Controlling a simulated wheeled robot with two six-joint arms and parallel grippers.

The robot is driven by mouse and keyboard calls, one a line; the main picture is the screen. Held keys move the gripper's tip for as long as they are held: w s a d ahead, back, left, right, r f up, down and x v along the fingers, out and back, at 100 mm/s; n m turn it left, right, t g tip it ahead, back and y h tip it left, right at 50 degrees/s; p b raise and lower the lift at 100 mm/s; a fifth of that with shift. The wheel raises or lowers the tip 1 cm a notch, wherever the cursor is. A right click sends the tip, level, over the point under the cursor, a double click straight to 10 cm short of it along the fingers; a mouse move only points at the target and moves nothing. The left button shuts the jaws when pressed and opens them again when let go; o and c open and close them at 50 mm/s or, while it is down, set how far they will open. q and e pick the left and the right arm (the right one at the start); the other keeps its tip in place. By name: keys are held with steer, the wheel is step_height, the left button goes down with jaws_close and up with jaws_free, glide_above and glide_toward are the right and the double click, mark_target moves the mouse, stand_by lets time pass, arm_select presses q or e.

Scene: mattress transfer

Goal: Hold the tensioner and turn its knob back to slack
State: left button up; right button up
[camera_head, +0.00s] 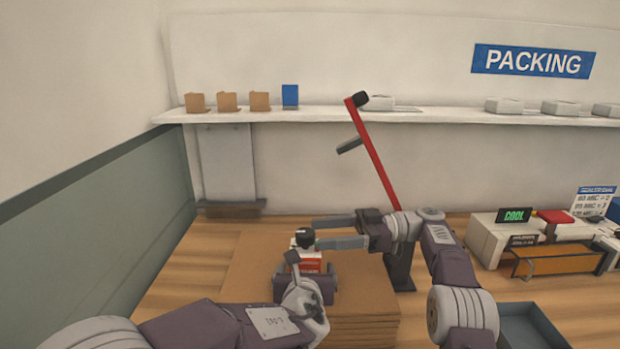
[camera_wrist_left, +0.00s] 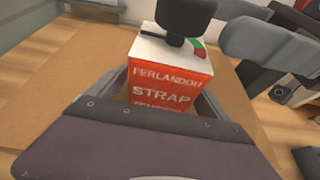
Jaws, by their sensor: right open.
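The tensioner (camera_head: 306,265) is a red and white box with a black knob (camera_head: 305,238) on top. It stands upright over the cardboard stack. In the left wrist view the tensioner (camera_wrist_left: 170,85) shows STRAP lettering, with a green and red mark beside the knob (camera_wrist_left: 185,18); part of that mark is hidden by the knob. My left gripper (camera_head: 305,284) has its fingers on both sides of the box's lower part and appears shut on it. My right gripper (camera_head: 317,233) is open and empty, its fingertips pointing left, just right of the knob.
A red lever post (camera_head: 375,160) rises behind my right arm. A dark blue bin (camera_head: 535,325) is at lower right.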

arm_select(q)
steer(key=v, duration=1.2)
steer(key=shift+s+f, duration=0.15)
